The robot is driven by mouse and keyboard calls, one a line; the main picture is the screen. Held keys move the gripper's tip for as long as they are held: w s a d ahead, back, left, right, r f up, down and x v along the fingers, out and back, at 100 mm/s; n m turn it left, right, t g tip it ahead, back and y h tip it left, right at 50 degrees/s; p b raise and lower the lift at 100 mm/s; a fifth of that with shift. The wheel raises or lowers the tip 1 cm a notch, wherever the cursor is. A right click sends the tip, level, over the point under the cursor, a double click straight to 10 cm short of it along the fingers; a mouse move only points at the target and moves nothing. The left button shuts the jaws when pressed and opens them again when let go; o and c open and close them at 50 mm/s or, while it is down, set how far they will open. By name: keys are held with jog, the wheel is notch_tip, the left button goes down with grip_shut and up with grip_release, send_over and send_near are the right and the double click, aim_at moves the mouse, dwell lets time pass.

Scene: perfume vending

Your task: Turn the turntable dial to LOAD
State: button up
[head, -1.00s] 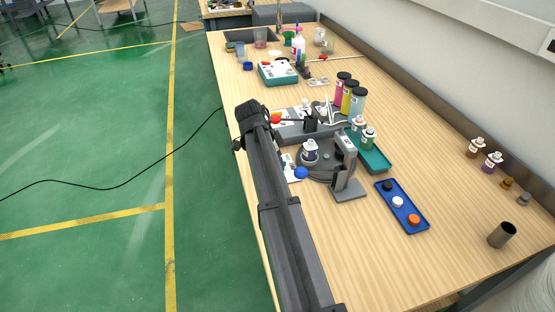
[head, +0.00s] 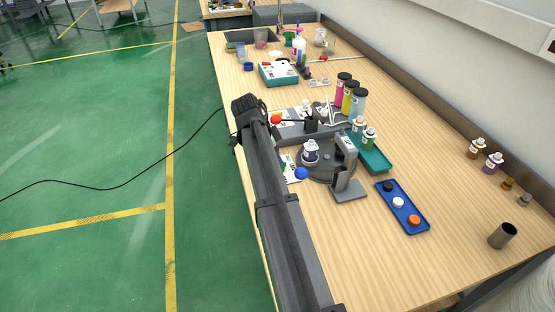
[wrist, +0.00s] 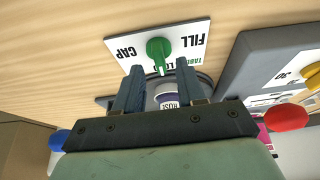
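The knob's narrow end points down in the picture, over that hidden word. My gripper (wrist: 160,65) is open, with one finger on each side of the knob's narrow end. I see gaps there; whether a finger touches is unclear. In the head view, part of the plate (head: 291,168) shows beside my arm; the knob is hidden. The round grey turntable (head: 323,172) carries a labelled bottle (head: 310,151).
A blue ball (head: 301,173) and a red ball (head: 276,119) stand close to my arm. A grey post (head: 345,165) rises at the turntable's right. A teal tray (head: 374,158) with bottles and a blue tray (head: 408,212) with caps lie further right. The front right table is mostly clear.

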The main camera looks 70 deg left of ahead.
jog(key=v, duration=1.1)
jog(key=shift+r, duration=0.25)
jog(key=shift+s, duration=0.1)
